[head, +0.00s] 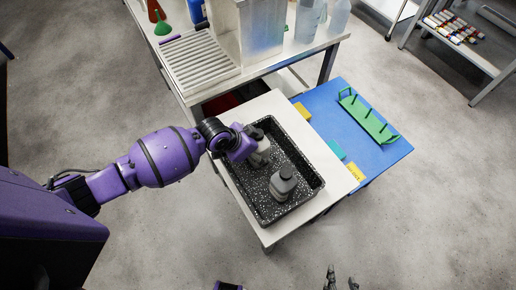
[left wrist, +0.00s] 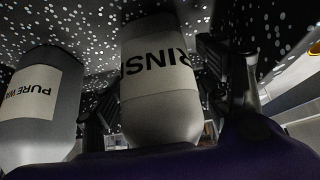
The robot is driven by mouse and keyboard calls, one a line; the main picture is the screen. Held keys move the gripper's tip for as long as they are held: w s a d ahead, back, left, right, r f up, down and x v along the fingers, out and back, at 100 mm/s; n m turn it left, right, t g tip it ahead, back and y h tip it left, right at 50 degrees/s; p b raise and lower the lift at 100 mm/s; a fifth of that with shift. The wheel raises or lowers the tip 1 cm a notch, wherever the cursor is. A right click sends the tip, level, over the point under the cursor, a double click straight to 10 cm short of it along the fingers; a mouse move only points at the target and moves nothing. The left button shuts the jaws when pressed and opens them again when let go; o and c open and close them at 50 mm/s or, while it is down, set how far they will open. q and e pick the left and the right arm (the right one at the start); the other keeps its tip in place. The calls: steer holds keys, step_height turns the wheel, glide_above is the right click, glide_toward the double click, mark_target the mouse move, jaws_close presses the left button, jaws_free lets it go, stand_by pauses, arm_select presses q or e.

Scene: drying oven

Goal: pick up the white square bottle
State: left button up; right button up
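The black speckled tray (head: 245,203) holds two bottles. A pale bottle (head: 262,158) stands at its far end, partly hidden by my left gripper (head: 257,134). In the left wrist view a bottle labelled "RINS…" (left wrist: 160,100) sits between the fingers of the left gripper (left wrist: 163,90). The fingers are close along both its sides; whether they press on it I cannot tell. A grey bottle with a dark cap (head: 283,185) stands nearer in the tray. A bottle labelled "PURE W…" (left wrist: 35,105) shows at left in the wrist view. My right gripper (head: 341,280) is empty, fingers apart, at the bottom edge.
The tray rests on a white table (head: 335,180). A blue table surface (head: 375,152) beside it holds a green rack (head: 368,117). Behind, a bench carries a metal box (head: 262,35), a white rack (head: 199,62) and a green funnel (head: 162,25). Floor in front is clear.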

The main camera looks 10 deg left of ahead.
arm_select(q)
steer(key=c, duration=1.4)
steer(key=shift+r, duration=0.1)
